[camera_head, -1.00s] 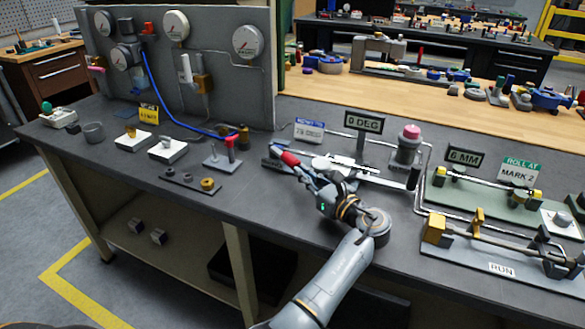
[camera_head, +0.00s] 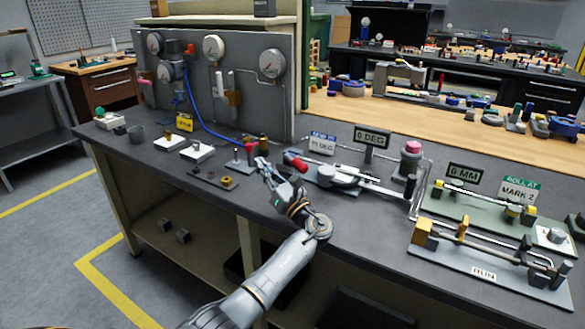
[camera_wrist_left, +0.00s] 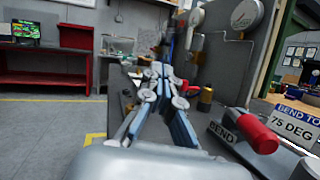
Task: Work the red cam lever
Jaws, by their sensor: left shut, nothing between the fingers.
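A small upright lever with a red top (camera_head: 250,148) stands on a grey plate (camera_head: 232,168) on the bench, left of the tube bender. My left gripper (camera_head: 261,166) is shut and empty, its fingertips just in front and to the right of this lever in the head view. I cannot tell if they touch. In the left wrist view the shut fingers (camera_wrist_left: 163,72) point along the bench, with a small red part (camera_wrist_left: 184,86) just right of the tips. My right gripper is not in view.
The bender's red grip (camera_head: 295,162) lies close to the right of my left gripper; it also shows in the left wrist view (camera_wrist_left: 258,134). A gauge panel (camera_head: 245,90) stands behind. A blue hose (camera_head: 203,118) runs down to the bench.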

